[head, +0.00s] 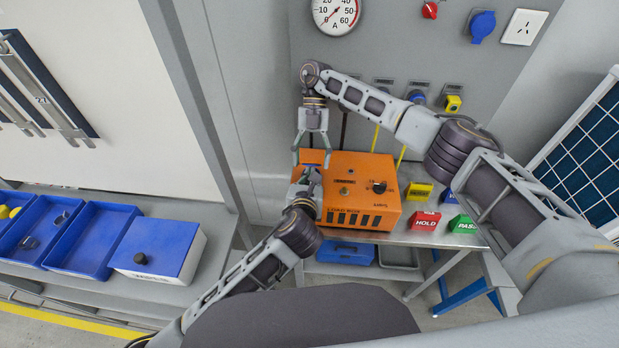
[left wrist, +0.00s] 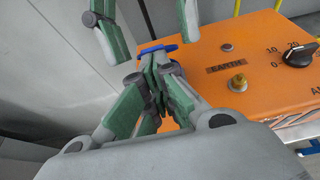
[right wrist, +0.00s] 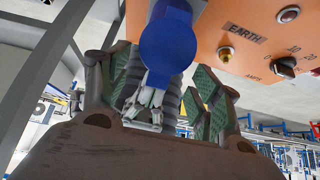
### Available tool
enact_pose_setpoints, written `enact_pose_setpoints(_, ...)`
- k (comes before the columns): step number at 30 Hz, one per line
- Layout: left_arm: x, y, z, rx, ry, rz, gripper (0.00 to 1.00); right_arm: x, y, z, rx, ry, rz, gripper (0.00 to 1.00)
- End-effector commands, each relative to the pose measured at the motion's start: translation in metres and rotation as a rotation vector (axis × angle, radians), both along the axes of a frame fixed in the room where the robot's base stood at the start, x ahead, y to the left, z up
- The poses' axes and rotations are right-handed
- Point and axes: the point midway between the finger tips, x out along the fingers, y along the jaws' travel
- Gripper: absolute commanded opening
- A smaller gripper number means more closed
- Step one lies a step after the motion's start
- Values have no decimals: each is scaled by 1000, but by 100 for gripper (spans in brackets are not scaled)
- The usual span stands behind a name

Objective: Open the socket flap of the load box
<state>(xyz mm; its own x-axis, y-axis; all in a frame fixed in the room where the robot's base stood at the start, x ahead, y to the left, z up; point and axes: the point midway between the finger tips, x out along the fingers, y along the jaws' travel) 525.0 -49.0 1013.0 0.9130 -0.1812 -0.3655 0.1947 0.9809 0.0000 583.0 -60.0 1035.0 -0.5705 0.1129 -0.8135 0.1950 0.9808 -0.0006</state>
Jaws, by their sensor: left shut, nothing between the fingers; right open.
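The orange load box (head: 362,172) stands on the metal bench. Its blue socket flap shows in the left wrist view (left wrist: 158,48) as a thin bar at the box's left edge, and in the right wrist view (right wrist: 168,48) as a round lid. I cannot tell how far it is raised. My left gripper (head: 309,178) is shut and empty; its fingertips (left wrist: 157,65) are right at the flap, hiding part of the socket. My right gripper (head: 311,150) is open above the box's left edge, its fingers (right wrist: 163,70) on either side of the flap, apart from it in the picture.
A black knob (head: 379,187) and a brass terminal (left wrist: 238,84) are on the box top. Yellow, red HOLD (head: 425,220) and green PASS (head: 463,225) blocks stand to its right. Blue trays (head: 92,236) lie on the left bench. My two grippers are close together.

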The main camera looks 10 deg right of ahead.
Motion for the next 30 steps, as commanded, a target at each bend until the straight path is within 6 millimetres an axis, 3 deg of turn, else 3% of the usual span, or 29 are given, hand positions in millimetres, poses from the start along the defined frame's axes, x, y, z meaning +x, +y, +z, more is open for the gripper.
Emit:
enact_pose_setpoints(18,0,0,-1,0,2,0,0,29,-5,41,-1,-1,-1,64)
enact_pose_setpoints(30,0,0,-1,0,2,0,0,40,-8,56,-1,0,1,64)
